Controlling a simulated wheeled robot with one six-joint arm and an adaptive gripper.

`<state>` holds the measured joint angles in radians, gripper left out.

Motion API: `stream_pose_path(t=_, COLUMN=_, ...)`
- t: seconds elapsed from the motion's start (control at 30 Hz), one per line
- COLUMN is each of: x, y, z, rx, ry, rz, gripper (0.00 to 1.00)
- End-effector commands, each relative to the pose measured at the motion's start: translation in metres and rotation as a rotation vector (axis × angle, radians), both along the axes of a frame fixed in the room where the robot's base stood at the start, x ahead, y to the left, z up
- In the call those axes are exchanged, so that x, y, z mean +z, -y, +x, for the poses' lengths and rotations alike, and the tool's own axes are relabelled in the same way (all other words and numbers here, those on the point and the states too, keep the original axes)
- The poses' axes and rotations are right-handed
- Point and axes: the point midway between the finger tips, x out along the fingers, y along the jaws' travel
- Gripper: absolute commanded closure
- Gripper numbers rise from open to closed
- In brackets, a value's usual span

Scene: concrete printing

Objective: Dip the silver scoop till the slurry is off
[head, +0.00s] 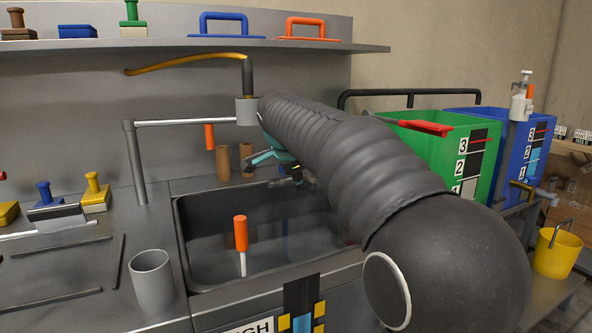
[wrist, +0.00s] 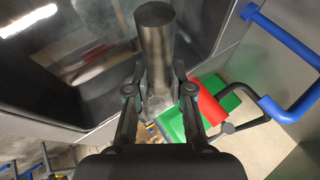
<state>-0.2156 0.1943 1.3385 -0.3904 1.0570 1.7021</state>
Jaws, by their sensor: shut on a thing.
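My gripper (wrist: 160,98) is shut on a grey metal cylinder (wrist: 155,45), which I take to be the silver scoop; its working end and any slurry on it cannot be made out. In the head view my gripper (head: 294,176) is over the back part of the sunken basin (head: 181,240), and the held thing is mostly hidden by my arm. The basin looks to hold greyish liquid. I cannot tell whether the scoop touches it.
An orange-handled tool (head: 241,234) stands in the basin. A grey cup (head: 152,280) is at its front left. A tap pipe (head: 185,122) and brown cylinders (head: 223,163) are behind. Green (head: 420,150) and blue (head: 505,135) bins stand right, with a yellow bucket (head: 557,252).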

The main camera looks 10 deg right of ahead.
Motion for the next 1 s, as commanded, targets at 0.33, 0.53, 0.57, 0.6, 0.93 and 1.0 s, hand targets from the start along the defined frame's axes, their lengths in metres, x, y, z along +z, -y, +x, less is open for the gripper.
stream_pose_path(t=0.33, x=-0.03, y=0.002, z=0.0, rx=-0.002, ry=-0.001, rz=-0.001, gripper=1.0)
stream_pose_path(t=0.53, x=-0.049, y=0.002, z=-0.001, rx=-0.002, ry=-0.001, rz=0.0, gripper=1.0)
stream_pose_path(t=0.57, x=-0.052, y=0.002, z=0.0, rx=-0.002, ry=0.0, rz=0.0, gripper=1.0)
stream_pose_path(t=0.6, x=-0.056, y=0.002, z=0.0, rx=-0.002, ry=0.0, rz=0.0, gripper=1.0)
stream_pose_path(t=0.93, x=-0.084, y=0.002, z=0.0, rx=-0.001, ry=0.0, rz=-0.002, gripper=1.0)
stream_pose_path(t=1.0, x=-0.09, y=0.002, z=0.0, rx=-0.001, ry=0.0, rz=-0.002, gripper=1.0)
